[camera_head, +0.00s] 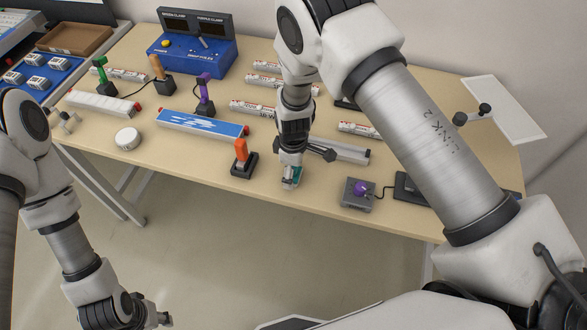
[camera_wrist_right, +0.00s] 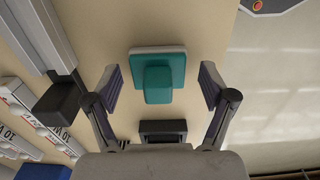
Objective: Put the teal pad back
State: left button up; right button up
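In the right wrist view my right gripper (camera_wrist_right: 160,88) is open, with one finger on each side of the pad and a gap to both. My left gripper (camera_head: 153,316) is low at the bottom left of the head view, away from the table; its finger opening is unclear.
An orange joystick (camera_head: 241,154) stands left of my right gripper. A grey rail (camera_head: 345,150) lies behind it. A grey box with a purple knob (camera_head: 359,193) is to the right. A dark square-framed piece (camera_wrist_right: 163,127) lies near the pad. White tubes lie farther back.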

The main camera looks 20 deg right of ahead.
jog(key=shift+a, duration=0.1)
notch_tip(320, 180, up, 11)
jog(key=b, duration=0.3)
jog(key=shift+r, duration=0.55)
